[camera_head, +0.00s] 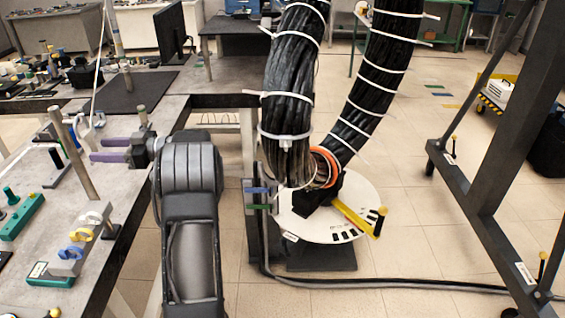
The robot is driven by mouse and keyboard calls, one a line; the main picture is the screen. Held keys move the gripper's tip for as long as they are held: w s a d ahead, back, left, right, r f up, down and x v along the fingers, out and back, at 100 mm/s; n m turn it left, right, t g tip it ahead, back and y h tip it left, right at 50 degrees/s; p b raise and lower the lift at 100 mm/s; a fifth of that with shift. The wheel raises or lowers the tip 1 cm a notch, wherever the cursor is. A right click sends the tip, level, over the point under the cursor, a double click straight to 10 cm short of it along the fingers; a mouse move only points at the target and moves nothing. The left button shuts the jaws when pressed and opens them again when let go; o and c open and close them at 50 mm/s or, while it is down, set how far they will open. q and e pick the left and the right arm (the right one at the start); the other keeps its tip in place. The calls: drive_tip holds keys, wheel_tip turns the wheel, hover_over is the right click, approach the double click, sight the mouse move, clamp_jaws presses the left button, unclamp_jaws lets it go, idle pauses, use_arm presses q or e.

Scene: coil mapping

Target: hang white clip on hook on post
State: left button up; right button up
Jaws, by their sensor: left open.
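My left gripper (98,149) is over the workbench, its purple fingers pointing left and spread apart with nothing visible between them. A white curved piece that looks like the white clip (87,134) is just beyond and left of the fingertips, close to a slanted-looking post (74,155). I cannot tell whether it touches the post or hangs on a hook; no hook is clear at this size. Shorter posts stand behind the gripper (143,116) and on the dark mat (127,76). My right gripper is not in view.
A bench block with yellow and blue clips (72,253) and a green block (20,217) lie at the near left. Thick black cable bundles (289,90) rise from a white round base (330,222) on the right. A dark frame (476,185) stands far right.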

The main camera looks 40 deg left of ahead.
use_arm(q)
drive_tip(key=b+v, duration=0.1)
drive_tip(key=v, duration=0.4)
drive_tip(key=shift+w+d, duration=0.15)
idle(0.3)
